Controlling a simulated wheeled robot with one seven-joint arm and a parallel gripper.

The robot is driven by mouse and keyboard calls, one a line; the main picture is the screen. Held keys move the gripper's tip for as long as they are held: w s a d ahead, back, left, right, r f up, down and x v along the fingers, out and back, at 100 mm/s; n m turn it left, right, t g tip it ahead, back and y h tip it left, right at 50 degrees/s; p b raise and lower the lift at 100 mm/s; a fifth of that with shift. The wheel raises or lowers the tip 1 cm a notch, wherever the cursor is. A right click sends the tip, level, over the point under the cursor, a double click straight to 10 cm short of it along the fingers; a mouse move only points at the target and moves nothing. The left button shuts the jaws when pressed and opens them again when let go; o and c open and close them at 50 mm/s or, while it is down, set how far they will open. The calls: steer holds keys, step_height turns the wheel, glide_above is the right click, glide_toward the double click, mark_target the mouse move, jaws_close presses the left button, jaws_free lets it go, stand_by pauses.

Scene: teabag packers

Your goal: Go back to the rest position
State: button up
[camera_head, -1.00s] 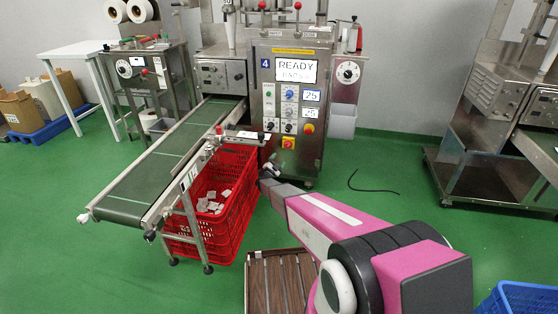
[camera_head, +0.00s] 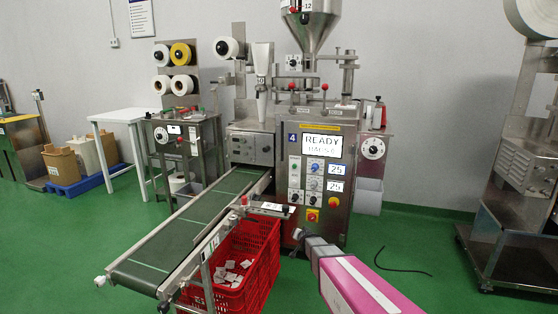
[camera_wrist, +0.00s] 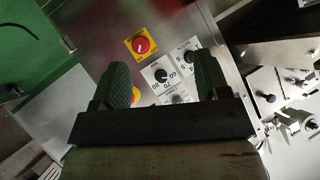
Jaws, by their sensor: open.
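My gripper (camera_wrist: 161,88) is open in the wrist view, its two dark ribbed fingers apart with nothing between them. Behind it is the control panel of the packing machine, with a red knob on a yellow plate (camera_wrist: 141,45) and black dials. In the head view my pink arm reaches from the bottom right toward the machine (camera_head: 322,190), and its end is in front of the lower panel. The machine's screen (camera_head: 322,145) reads READY. The fingers cannot be made out clearly in the head view.
A green conveyor (camera_head: 190,226) slopes down to the left from the machine. A red crate (camera_head: 262,262) with several teabags stands beside it. A white table (camera_head: 118,116) and boxes stand at the left. Another machine (camera_head: 515,190) is at the right. Green floor between is mostly clear.

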steer(key=s+d+r+n+g, duration=0.1)
steer(key=s+g, duration=0.3)
steer(key=s, duration=0.7)
steer(key=s+d+r+n+g+h, duration=0.1)
steer(key=s+d+r+g, duration=0.2)
steer(key=s, duration=0.8)
steer(key=s+d+r+n+g, duration=0.2)
steer(key=s+d+r+g, duration=0.2)
steer(key=s, duration=0.7)
steer(key=shift+s+g+h, duration=0.3)
steer(key=shift+s, duration=0.05)
steer(key=shift+d, duration=0.1)
